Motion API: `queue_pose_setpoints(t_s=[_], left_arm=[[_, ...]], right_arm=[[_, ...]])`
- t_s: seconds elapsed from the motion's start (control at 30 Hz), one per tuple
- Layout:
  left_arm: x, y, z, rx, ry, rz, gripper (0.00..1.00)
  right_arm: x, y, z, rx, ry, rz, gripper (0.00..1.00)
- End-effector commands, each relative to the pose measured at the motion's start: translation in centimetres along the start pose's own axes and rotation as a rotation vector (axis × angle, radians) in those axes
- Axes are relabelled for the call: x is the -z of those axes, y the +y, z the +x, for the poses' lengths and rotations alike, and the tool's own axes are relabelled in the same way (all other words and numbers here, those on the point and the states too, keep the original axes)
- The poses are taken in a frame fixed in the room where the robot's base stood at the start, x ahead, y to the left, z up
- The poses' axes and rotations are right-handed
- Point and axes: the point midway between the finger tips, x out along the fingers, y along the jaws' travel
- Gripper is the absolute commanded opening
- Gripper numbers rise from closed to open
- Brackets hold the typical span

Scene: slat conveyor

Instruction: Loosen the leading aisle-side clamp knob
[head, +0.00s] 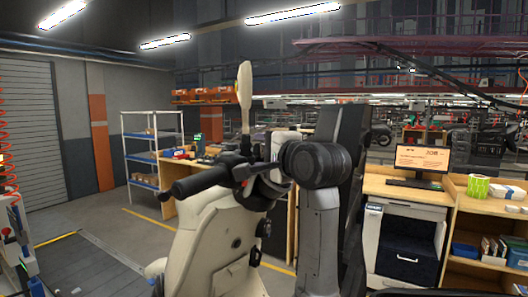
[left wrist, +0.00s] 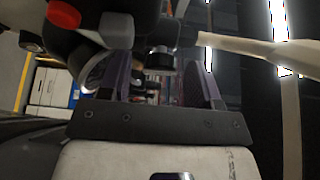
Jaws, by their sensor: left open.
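A cream scooter body (head: 215,240) with black handlebars (head: 202,180) stands in the middle of the head view. A pale paddle-shaped stalk (head: 244,90) rises from the bars; it also crosses the upper right of the left wrist view (left wrist: 250,46). My left gripper (head: 268,172) is at the bars, partly hidden by my arm. In the left wrist view its two fingers (left wrist: 160,88) are apart, with a dark rounded part (left wrist: 160,58) beyond and between them. I cannot tell whether they touch it. I cannot pick out the clamp knob for certain. My right gripper is not in view.
A bench with a monitor (head: 420,158) and a drawer cabinet (head: 400,245) stands at the right. A shelf rack (head: 152,150) stands at the back left. A part with a red button (left wrist: 64,13) is close at the wrist view's upper left. Floor (head: 125,225) is clear at the left.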

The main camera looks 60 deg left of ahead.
Motion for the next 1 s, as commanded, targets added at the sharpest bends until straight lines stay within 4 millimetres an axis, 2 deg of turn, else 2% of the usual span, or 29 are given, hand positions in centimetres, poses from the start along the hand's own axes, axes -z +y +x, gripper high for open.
queue_pose_setpoints(t_s=[0.27,0.8,1.0], left_arm=[[0.01,0.01,0.08,0.0,0.0,0.0,0.58],[0.01,0.02,0.06,0.0,0.0,0.0,0.08],[0.04,-0.08,0.01,-0.01,0.001,0.017,0.08]], right_arm=[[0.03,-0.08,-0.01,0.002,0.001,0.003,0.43],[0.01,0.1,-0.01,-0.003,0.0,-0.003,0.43],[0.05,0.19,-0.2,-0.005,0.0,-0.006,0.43]])
